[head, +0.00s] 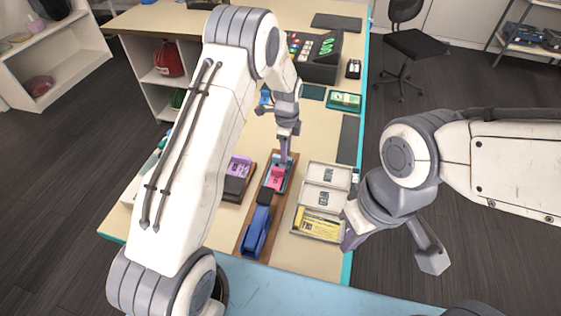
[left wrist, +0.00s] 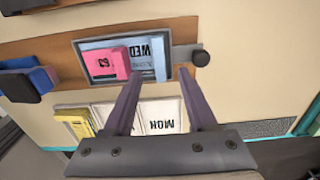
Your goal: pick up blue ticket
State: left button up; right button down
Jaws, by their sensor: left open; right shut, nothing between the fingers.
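The blue ticket (left wrist: 159,60) is a thin light-blue piece at one end of a shallow tray (left wrist: 85,44), beside a pink block (left wrist: 107,63) and a card reading "WED". In the head view, the tray's pink block (head: 275,179) shows on the wooden board. My left gripper (left wrist: 158,76) is open, its fingertips on either side of the blue ticket at the tray; contact is not clear. It also shows over the tray's far end in the head view (head: 285,157). My right gripper (head: 350,238) is shut and empty, beside the table's right edge.
A blue stapler-like tool (head: 257,232) lies on the board's near end. A purple block in a dark holder (head: 234,187) stands to the left. A pale compartment tray (head: 300,222) with a yellow card is to the right. A dark register (head: 315,60) stands farther back.

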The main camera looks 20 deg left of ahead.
pick_arm(q)
jog(key=shift+f, duration=1.2)
grip_shut()
pick_arm(e)
jog(key=shift+r, duration=0.6)
